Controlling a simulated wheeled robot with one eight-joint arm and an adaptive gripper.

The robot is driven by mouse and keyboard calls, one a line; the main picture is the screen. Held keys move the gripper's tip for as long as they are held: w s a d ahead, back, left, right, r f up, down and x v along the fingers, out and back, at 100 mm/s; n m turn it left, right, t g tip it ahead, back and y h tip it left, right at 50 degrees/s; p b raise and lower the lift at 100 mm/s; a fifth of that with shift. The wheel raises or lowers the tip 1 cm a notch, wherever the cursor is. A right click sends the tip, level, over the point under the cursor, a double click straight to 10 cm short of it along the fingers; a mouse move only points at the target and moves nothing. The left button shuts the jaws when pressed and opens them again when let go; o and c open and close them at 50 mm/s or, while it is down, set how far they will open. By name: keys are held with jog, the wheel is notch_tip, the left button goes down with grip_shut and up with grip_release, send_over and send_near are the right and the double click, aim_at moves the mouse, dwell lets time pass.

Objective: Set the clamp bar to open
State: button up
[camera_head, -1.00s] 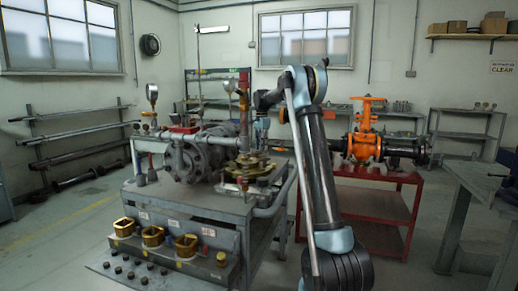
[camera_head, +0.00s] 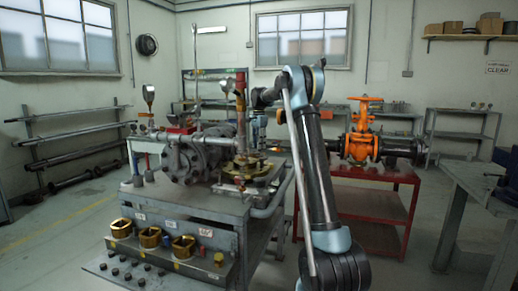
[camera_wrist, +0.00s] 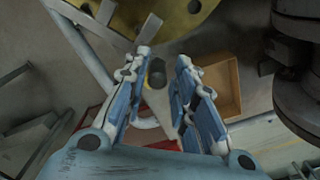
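My gripper (camera_wrist: 163,62) is open in the wrist view, with its two blue fingers apart and nothing held. A short dark cylinder (camera_wrist: 157,74) shows between and beyond the fingers; I cannot tell its distance. A brass-coloured disc (camera_wrist: 178,14) lies past the fingertips. In the head view, an upright bar with a red top (camera_head: 241,88) rises beside a brass flange (camera_head: 250,168) on the grey bench. I cannot tell whether this bar is the clamp bar. My arm's far end is beside it, and the fingers are not clear there.
The grey bench (camera_head: 185,205) carries grey pump-like machinery (camera_head: 190,158) and pipes. Brass square blocks (camera_head: 150,237) sit on its front ledge. An orange valve (camera_head: 362,143) stands on a red cart (camera_head: 385,180) at right. A dark flanged part (camera_wrist: 300,75) is close right of my gripper.

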notch_tip(320, 180, up, 11)
jog(key=shift+f, duration=0.2)
dwell(0.4)
jog(key=s+d+f+n, duration=0.15)
jog(key=s+d, duration=0.25)
jog(key=s, duration=0.7)
jog(key=s+d+f+n+t, duration=0.1)
jog(key=s+d+n, duration=0.25)
jog(key=s, duration=0.65)
jog(key=s+d+f+n, duration=0.1)
jog(key=s+d, duration=0.3)
jog(key=s, duration=0.7)
jog(key=s+d+f+n, duration=0.2)
jog(key=s+f, duration=1)
jog(key=s, duration=0.2)
jog(key=s+d+f+n+t, duration=0.1)
jog(key=s+d+f+n, duration=0.1)
jog(key=s+f, duration=1.1)
jog(key=shift+s+d+f+n, duration=0.3)
jog(key=shift+s+n, duration=0.25)
jog(key=shift+n, duration=0.25)
